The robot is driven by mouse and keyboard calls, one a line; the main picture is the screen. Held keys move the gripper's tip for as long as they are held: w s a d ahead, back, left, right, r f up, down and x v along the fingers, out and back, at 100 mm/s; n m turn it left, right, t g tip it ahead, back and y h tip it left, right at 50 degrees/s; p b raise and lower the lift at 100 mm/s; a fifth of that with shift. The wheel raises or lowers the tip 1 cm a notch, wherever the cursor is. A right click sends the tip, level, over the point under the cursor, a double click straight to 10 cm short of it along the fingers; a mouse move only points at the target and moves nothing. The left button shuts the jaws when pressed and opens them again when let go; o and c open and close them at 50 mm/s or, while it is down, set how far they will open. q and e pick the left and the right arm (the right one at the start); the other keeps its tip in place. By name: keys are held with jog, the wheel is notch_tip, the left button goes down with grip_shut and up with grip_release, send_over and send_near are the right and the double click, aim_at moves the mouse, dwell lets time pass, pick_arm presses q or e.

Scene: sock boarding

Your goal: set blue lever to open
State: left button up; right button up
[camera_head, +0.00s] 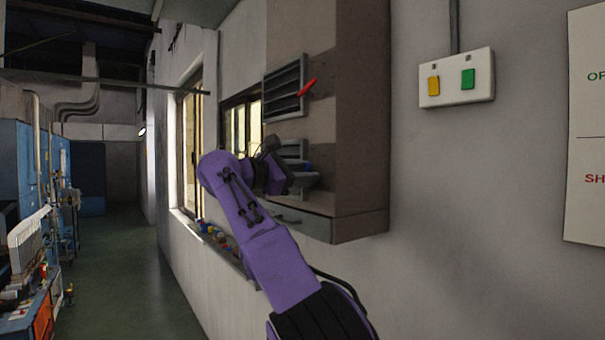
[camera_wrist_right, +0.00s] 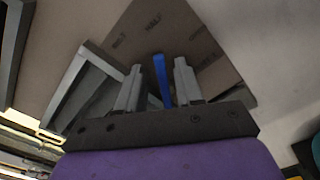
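The blue lever (camera_wrist_right: 162,80) shows in the right wrist view as a narrow bar between the two fingers of my right gripper (camera_wrist_right: 159,78). The fingers are apart, with a gap to the lever on the left side and little on the right; I cannot tell whether they touch it. In the head view my right gripper (camera_head: 292,177) is at the lower louvred vent (camera_head: 293,150) on the side of a brown cabinet (camera_head: 360,130). Only a small bit of the blue lever (camera_head: 308,167) shows there. My left gripper is out of view.
A red lever (camera_head: 307,87) sits beside the upper louvred vent (camera_head: 284,90). A white box with yellow and green switches (camera_head: 457,95) and a partly cut-off sign (camera_head: 588,130) are on the wall at the right. The floor aisle (camera_head: 120,260) at left is clear.

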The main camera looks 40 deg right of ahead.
jog(key=shift+s+r, duration=0.2)
jog(key=shift+s, duration=0.25)
grip_shut()
jog(key=shift+w, duration=0.1)
jog(key=shift+f, duration=0.15)
jog(key=shift+s+a+f+m+b, duration=0.1)
jog(key=shift+s+f+m+b, duration=0.2)
jog(key=shift+m+b, duration=0.7)
jog(key=shift+s+f+m+b, duration=0.15)
jog(key=shift+f+m+b, duration=0.35)
jog(key=shift+m, duration=0.85)
jog(key=shift+s+a+f+m+b, duration=0.15)
jog(key=shift+s+m+b, duration=0.1)
jog(key=shift+m+b, duration=0.85)
jog(key=shift+d, duration=0.1)
grip_release()
